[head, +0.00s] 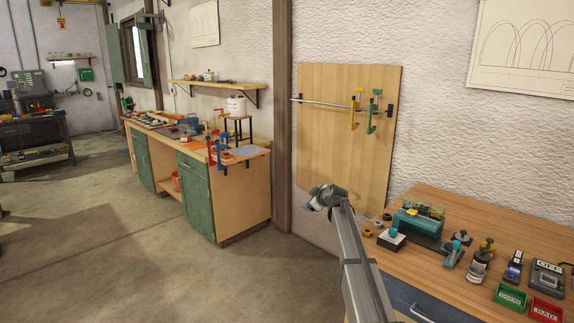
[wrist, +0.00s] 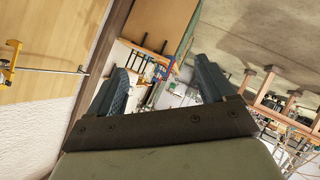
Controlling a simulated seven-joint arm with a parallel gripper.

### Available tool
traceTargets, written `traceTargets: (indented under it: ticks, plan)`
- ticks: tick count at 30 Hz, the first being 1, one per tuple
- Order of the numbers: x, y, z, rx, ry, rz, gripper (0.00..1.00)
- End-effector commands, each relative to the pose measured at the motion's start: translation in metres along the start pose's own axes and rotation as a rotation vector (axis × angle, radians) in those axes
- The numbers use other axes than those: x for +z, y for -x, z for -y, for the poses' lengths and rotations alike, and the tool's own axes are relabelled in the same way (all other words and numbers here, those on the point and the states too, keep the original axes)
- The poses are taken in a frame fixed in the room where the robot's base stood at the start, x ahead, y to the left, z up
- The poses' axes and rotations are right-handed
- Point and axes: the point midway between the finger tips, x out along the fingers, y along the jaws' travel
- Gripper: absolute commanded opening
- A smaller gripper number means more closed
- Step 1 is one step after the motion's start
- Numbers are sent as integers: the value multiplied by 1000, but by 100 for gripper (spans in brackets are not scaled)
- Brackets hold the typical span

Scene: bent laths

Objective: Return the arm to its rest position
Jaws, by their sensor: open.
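My arm (head: 360,265) reaches up from the lower edge of the head view, in front of the wall and left of the near workbench. My gripper (head: 312,205) is at its far end, small and turned away, in the air over the floor. In the wrist view my gripper (wrist: 162,72) shows two dark fingers spread wide with nothing between them. The view between the fingers is of the room beyond, tilted on its side. No object is held.
The near workbench (head: 460,205) at right carries a teal device (head: 418,218), a green bin (head: 510,297) and a red bin (head: 546,308). A wooden board (head: 330,150) with clamps on a rail hangs behind. A long bench (head: 245,190) stands left. The floor (head: 120,250) is clear.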

Motion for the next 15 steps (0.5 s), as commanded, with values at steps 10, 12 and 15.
traceTargets:
  ticks: [10, 12, 15]
  plan:
    - [99, -12, 93, -118, -129, 136, 83]
    - [123, -13, 118, -147, -162, 173, 83]
    - [162, -11, 160, -193, -217, 235, 83]
